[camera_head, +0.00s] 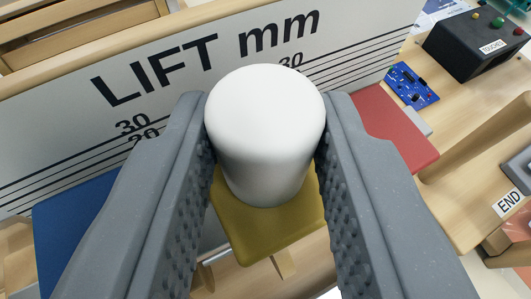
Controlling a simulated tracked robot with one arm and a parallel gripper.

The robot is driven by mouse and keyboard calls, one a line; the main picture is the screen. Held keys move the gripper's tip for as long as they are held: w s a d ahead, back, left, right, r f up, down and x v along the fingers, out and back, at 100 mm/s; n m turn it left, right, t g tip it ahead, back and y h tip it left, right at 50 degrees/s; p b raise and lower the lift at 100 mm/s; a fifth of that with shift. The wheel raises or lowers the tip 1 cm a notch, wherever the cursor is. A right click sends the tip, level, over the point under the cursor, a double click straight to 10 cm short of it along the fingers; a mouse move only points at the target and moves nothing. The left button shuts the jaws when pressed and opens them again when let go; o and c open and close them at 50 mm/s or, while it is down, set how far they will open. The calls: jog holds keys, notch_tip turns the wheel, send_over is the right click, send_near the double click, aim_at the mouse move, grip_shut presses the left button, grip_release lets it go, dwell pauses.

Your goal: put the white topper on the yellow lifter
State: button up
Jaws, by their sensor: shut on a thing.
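The white topper (265,130) is a smooth white cylinder between the two grey fingers of my gripper (265,150). My gripper is shut on its sides. The yellow lifter (268,232) is a flat yellow plate right below the topper in the picture. The topper covers the back part of the plate. I cannot tell whether the topper's bottom touches the plate or is a little above it.
A white LIFT mm scale board (205,62) stands behind. A blue plate (75,235) is at left and a red plate (392,130) at right. A black box (475,45), a blue circuit board (411,84) and an END label (508,203) are at right.

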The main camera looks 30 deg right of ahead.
jog(key=o, duration=0.9)
jog(key=shift+f, duration=0.1)
jog(key=shift+o, duration=0.2)
jog(key=v, duration=1.2)
jog(key=shift+b, duration=0.35)
jog(key=shift+d, duration=0.1)
